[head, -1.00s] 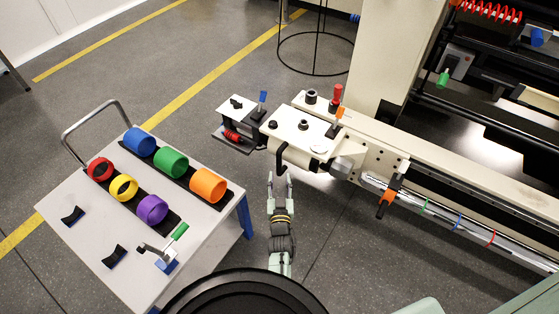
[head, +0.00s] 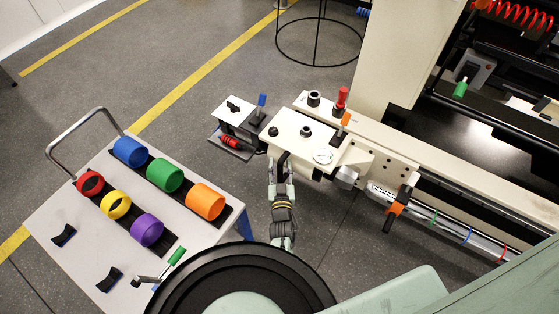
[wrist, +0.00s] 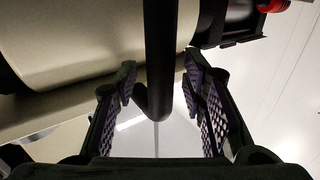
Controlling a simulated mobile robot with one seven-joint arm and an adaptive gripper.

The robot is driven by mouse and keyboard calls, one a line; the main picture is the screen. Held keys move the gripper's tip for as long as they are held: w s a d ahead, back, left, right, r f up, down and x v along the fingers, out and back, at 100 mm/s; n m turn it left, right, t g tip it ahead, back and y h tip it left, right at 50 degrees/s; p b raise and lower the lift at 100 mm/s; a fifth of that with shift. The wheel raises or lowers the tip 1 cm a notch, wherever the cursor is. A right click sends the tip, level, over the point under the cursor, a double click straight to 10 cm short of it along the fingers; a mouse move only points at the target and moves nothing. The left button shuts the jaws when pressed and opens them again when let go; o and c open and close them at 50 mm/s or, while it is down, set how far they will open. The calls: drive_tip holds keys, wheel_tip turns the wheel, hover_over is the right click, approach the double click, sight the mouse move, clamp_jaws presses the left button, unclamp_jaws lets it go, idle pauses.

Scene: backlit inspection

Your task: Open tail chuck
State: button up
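The cream tailstock block (head: 302,138) stands at the left end of the long machine bed, with a grey metal chuck part (head: 346,178) on its right side. A dark curved bar (wrist: 160,55) hangs from the block, with its rounded end low in the wrist view. My gripper (head: 280,167) is below the block's near left edge. In the wrist view its two purple padded fingers are open, one on each side of the bar, with gaps visible. In the head view the bar is mostly hidden at the fingers.
A blue-handled lever (head: 262,101), an orange-handled lever (head: 345,119) and a red knob (head: 341,97) stand on the machine. An orange-black clamp (head: 398,207) is on the bed. A trolley (head: 75,221) with several coloured rings stands left. Floor shows between trolley and bed.

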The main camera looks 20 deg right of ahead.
drive_tip(key=shift+s, duration=0.1)
drive_tip(key=shift+c, duration=0.4)
clamp_jaws()
idle(0.4)
